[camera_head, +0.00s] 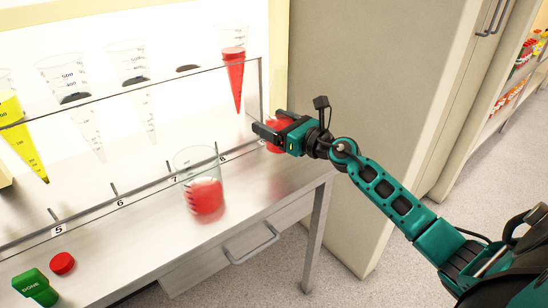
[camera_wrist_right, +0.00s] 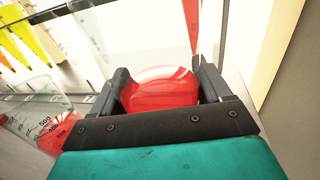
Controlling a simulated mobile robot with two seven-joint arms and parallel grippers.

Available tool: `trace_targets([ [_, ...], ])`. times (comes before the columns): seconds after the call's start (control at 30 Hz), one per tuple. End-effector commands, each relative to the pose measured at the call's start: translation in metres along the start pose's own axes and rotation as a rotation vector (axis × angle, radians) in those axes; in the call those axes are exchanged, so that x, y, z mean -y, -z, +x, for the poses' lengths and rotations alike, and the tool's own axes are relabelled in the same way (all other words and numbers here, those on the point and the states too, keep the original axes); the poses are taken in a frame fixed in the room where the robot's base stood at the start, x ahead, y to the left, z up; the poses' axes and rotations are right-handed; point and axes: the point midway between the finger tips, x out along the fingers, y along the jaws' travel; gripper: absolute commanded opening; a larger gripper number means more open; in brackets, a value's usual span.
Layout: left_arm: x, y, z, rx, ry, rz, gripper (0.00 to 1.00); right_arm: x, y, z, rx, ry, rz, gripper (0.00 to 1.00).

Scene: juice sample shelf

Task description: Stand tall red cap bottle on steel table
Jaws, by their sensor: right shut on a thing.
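My right gripper (camera_head: 272,124) is at the right end of the steel table (camera_head: 160,238). It is shut on a red, rounded, glossy object (camera_head: 275,148), mostly hidden behind the gripper in the head view. In the right wrist view the red object (camera_wrist_right: 160,92) sits between the two fingers of my right gripper (camera_wrist_right: 163,74). It may be the tall red cap bottle, but its full shape, its cap and whether its base touches the table cannot be told. My left gripper is not in view.
A clear beaker (camera_head: 205,195) with red liquid stands left of the gripper; it also shows in the wrist view (camera_wrist_right: 40,112). Cone tubes, one red (camera_head: 233,75), hang behind in a rack. A red disc (camera_head: 62,263) and a green "DONE" item (camera_head: 35,288) lie front left.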

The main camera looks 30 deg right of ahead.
Motion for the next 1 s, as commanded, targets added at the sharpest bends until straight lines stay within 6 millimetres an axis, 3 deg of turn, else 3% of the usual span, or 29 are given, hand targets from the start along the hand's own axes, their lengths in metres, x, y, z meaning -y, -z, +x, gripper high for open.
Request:
trace_targets([
  [0.5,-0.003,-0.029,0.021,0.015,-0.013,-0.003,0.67,0.0,0.058,0.001,0.003,0.001,-0.001,0.15],
  [0.7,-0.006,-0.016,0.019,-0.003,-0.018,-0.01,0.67,0.0,0.057,0.0,0.003,0.0,-0.001,0.15],
  [0.93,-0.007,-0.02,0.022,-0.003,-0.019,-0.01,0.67,0.0,0.062,0.0,0.003,0.0,-0.002,0.15],
  [0.97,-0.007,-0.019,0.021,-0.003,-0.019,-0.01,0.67,0.0,0.062,0.0,0.0,-0.001,-0.001,0.79],
  [1.0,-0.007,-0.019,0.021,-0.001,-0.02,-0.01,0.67,0.0,0.062,0.0,0.0,-0.001,-0.001,0.83],
])
